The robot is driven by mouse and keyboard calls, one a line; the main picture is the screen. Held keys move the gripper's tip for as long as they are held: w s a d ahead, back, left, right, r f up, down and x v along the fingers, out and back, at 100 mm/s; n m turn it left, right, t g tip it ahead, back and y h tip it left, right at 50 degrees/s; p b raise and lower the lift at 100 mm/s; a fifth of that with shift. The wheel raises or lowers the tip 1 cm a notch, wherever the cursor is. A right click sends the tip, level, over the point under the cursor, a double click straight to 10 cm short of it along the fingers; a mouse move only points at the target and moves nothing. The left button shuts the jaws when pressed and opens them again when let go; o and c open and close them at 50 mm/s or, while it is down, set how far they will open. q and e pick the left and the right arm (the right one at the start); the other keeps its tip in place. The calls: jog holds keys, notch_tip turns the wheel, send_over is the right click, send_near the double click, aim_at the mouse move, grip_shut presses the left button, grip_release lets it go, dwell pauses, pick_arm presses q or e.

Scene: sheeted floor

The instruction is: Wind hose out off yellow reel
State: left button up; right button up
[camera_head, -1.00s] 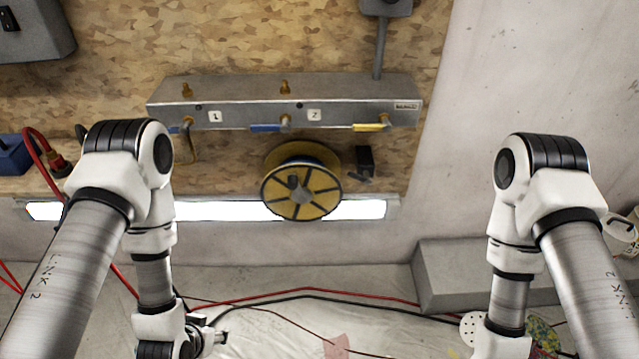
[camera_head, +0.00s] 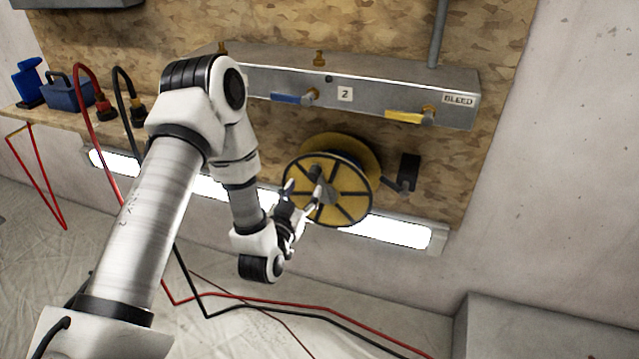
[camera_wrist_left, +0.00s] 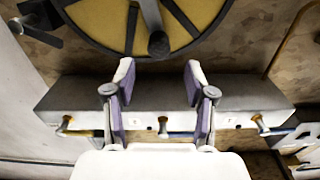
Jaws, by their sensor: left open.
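The yellow reel (camera_head: 352,207) is mounted on the chipboard wall, its round face split by dark spokes. Some dark blue winding shows between its discs; I cannot make out a free hose end. A dark knob (camera_wrist_left: 158,43) sticks out from the reel face in the left wrist view. My left gripper (camera_head: 304,190) is open at the left front of the reel. In the left wrist view its fingers (camera_wrist_left: 158,72) are spread, with the knob beyond the tips and between their lines; contact does not show. My right gripper is out of view.
A grey manifold (camera_head: 372,90) with blue and yellow valve levers runs above the reel. A black crank-like bracket (camera_head: 408,173) is right of it, and a lit lamp strip (camera_head: 400,232) is below. Red and black hoses lie on the sheeted floor. A grey block (camera_head: 540,325) stands lower right.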

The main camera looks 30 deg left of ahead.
aim_at(312, 177)
pick_arm(q)
jog(key=x, duration=0.6)
jog(key=shift+w, duration=0.35)
grip_shut()
